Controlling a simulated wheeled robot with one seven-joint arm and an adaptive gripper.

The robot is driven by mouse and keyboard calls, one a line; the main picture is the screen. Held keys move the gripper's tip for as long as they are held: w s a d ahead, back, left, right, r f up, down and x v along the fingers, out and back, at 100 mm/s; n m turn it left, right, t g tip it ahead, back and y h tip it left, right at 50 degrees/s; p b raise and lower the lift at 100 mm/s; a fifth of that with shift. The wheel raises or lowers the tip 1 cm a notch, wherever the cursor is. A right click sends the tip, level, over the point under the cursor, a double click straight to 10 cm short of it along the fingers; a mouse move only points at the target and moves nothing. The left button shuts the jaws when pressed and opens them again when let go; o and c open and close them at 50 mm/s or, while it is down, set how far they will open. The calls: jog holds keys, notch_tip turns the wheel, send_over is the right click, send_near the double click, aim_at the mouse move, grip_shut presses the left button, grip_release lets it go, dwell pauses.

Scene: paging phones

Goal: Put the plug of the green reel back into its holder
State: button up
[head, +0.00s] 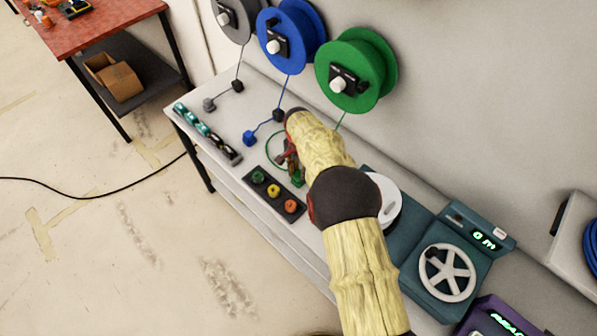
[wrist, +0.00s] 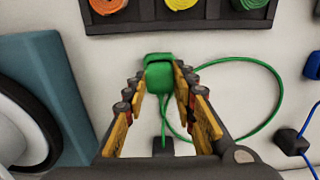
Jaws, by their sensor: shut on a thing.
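The green reel (head: 355,75) is on the wall in the head view, its green cable running down to the bench. My gripper (wrist: 161,78) is shut on the green plug (wrist: 160,72), with a fingertip on each side of it. In the head view the gripper (head: 290,160) is partly hidden behind my arm, and a little of the plug (head: 298,179) shows below it. The green cable (wrist: 279,92) loops to the right. A small black block (wrist: 163,146) stands on the bench behind the plug, between the fingers. I cannot tell whether the plug touches the bench.
A black tray (head: 265,188) with green, yellow and orange pieces lies close to the plug. A blue plug (head: 249,138) and a grey plug (head: 209,104) lie farther left, each near a black block. A teal device with a handwheel (head: 446,273) stands at right.

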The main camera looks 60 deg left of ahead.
aim_at(298, 173)
jog(key=shift+f, duration=0.15)
jog(key=o, duration=1)
jog(key=shift+o, duration=1.3)
jog(key=shift+o, duration=0.9)
jog(key=shift+r+p, duration=1.7)
jog(key=shift+r, duration=2.85)
jog(key=shift+n, duration=0.3)
